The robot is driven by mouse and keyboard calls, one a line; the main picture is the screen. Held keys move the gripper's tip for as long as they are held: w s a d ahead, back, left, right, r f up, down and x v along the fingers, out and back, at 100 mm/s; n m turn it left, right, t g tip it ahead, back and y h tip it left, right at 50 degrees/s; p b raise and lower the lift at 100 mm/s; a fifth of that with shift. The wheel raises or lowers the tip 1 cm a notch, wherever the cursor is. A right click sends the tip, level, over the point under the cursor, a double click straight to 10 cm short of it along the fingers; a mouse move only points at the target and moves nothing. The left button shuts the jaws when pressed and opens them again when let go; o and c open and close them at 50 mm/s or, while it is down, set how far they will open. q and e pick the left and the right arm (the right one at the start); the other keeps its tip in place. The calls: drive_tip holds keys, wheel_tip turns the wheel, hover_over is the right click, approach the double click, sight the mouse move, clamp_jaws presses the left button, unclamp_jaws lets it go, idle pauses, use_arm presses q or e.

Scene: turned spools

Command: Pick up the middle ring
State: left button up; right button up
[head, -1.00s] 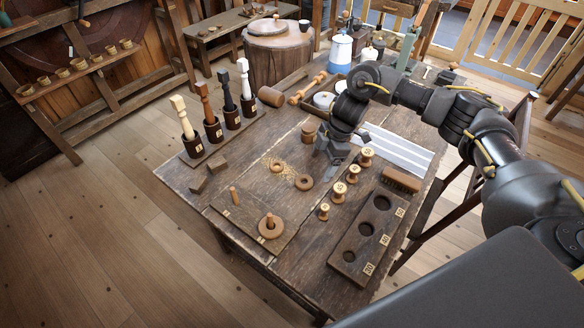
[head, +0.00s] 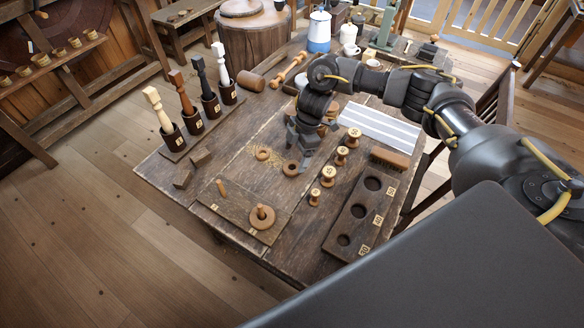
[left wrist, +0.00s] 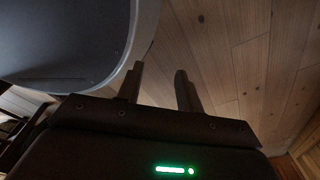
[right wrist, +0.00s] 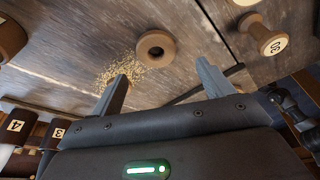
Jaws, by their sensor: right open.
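The middle ring (head: 291,168) is a brown wooden ring lying flat on the table, larger than the small ring (head: 263,154) to its left. My left gripper (left wrist: 159,75) shows only in the left wrist view, fingers apart and empty over floorboards.
Several numbered wooden spools (head: 328,176) stand in a row to the right. Wood shavings lie around the rings. Upright tools in cups stand at left.

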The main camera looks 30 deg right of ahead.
sight(294, 163)
drive_tip(key=x, duration=0.3)
drive_tip(key=p+x, duration=0.1)
drive_tip(key=shift+w+d+f, duration=0.2)
drive_tip(key=shift+d+f, duration=0.1)
drive_tip(key=shift+a+f, duration=0.1)
drive_tip(key=shift+f, duration=0.2)
use_arm(q)
drive_tip(key=shift+s+r, duration=0.5)
drive_tip(key=shift+s, duration=0.3)
use_arm(e)
drive_tip(key=shift+c, duration=0.2)
use_arm(q)
drive_tip(key=shift+w, duration=0.1)
use_arm(e)
drive_tip(key=c, duration=1)
drive_tip(key=shift+r, duration=0.1)
